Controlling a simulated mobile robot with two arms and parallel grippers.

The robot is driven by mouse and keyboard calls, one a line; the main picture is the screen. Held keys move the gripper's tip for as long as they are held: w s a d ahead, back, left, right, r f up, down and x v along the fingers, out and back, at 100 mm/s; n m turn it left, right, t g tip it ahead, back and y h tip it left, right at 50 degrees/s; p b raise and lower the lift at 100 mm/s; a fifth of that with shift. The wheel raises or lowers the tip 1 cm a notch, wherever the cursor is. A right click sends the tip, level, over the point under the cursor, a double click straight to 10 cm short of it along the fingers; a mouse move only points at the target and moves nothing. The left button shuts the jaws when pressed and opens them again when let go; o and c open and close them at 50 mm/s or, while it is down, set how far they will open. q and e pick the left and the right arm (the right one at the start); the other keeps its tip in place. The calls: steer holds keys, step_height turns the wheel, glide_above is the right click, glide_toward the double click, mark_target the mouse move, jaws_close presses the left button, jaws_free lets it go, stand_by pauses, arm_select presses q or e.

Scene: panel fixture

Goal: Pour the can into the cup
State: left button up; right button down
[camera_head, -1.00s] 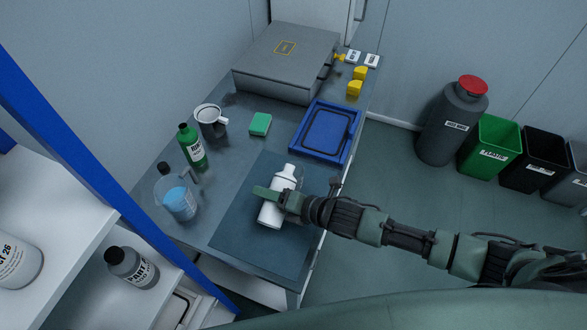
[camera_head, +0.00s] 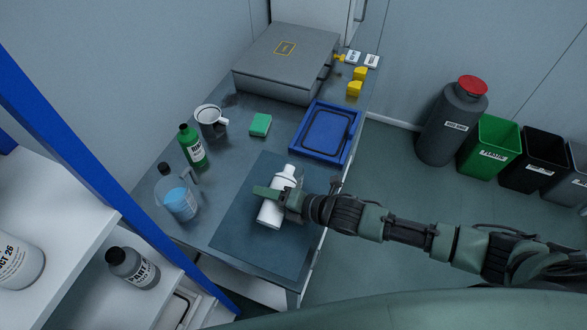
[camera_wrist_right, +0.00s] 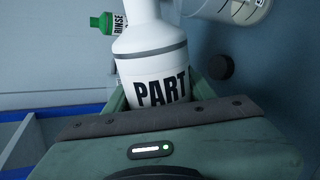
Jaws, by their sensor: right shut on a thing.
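My right gripper (camera_head: 279,197) is shut around the body of a white bottle (camera_head: 270,214) above the dark mat. In the right wrist view the bottle (camera_wrist_right: 152,62) has a grey band and black lettering starting "PART". I cannot tell whether its base touches the mat. A clear jug (camera_head: 178,200) with blue liquid stands at the left edge. I cannot tell which of these the task calls can and cup. My left gripper is out of view.
A green bottle (camera_head: 193,148) stands between mug and jug. A green block (camera_head: 260,125), a blue tray (camera_head: 348,153) and a grey case (camera_head: 286,65) lie farther back. The mat (camera_head: 252,252) is bare in front of the bottle. White shelves (camera_head: 60,232) stand at the left.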

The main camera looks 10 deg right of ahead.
steer(key=shift+w+d+r+m+g+y+p, duration=0.15)
steer(key=shift+r+m+g+p, duration=0.1)
steer(key=shift+r+p, duration=0.35)
steer(key=shift+w+r+m+g+y+p, duration=0.15)
steer(key=shift+r+m+p, duration=0.2)
steer(key=shift+r, duration=0.4)
stand_by(0.8)
steer(key=shift+s+f, duration=0.1)
stand_by(1.1)
